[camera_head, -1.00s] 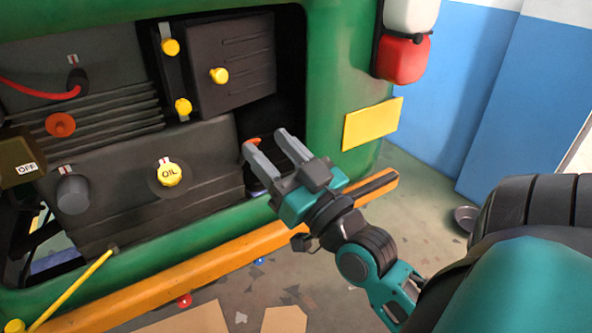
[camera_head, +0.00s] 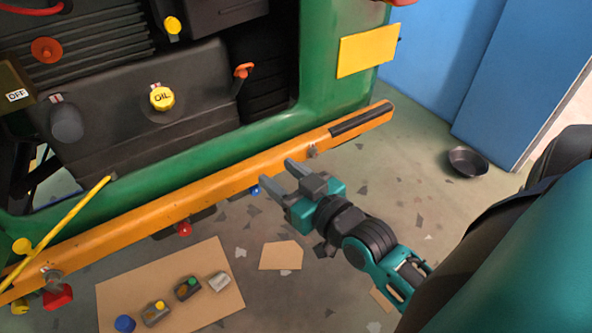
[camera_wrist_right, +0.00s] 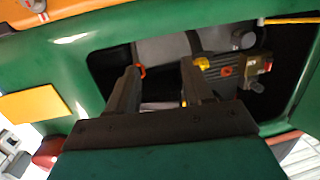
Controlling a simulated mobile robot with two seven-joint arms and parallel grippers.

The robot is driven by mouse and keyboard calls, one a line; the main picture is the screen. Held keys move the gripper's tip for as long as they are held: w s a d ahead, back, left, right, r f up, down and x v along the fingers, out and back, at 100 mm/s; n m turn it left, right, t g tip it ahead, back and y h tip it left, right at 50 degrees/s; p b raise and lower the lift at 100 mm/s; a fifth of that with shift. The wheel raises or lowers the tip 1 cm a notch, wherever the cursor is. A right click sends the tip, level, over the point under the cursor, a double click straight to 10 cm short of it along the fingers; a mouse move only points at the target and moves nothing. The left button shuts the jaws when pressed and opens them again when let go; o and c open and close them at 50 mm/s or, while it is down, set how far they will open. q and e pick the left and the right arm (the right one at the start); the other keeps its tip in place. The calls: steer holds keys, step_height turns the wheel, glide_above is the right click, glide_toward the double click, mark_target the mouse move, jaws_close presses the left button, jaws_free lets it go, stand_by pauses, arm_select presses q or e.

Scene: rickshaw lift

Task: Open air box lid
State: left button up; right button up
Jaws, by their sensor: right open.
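The dark air box (camera_head: 222,14) shows only its lower part at the top edge of the head view, inside the green vehicle's open bay. A yellow knob (camera_head: 172,25) sits at its left side. Its upper part and other knobs are out of frame. My right gripper (camera_head: 278,172) is open and empty, in front of the orange bumper and well below and right of the box. In the right wrist view, the open fingers (camera_wrist_right: 159,68) point toward the bay, and I cannot make out the box there. My left gripper is not in view.
The green frame (camera_head: 325,60) borders the bay, and the orange bumper (camera_head: 215,190) runs below it. The engine carries a yellow OIL cap (camera_head: 162,98) and an orange-topped dipstick (camera_head: 243,71). Cardboard (camera_head: 215,255) with small items and a dark bowl (camera_head: 467,161) lie on the floor.

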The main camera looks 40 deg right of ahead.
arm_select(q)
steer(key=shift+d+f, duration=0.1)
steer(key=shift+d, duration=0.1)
arm_select(e)
steer(key=shift+s+a+f+g, duration=0.1)
steer(key=shift+s+f+g, duration=0.15)
steer(key=shift+f, duration=0.35)
steer(key=shift+s+a+f+g, duration=0.15)
steer(key=shift+s+f, duration=0.1)
steer(key=shift+f, duration=0.35)
steer(key=shift+d, duration=0.15)
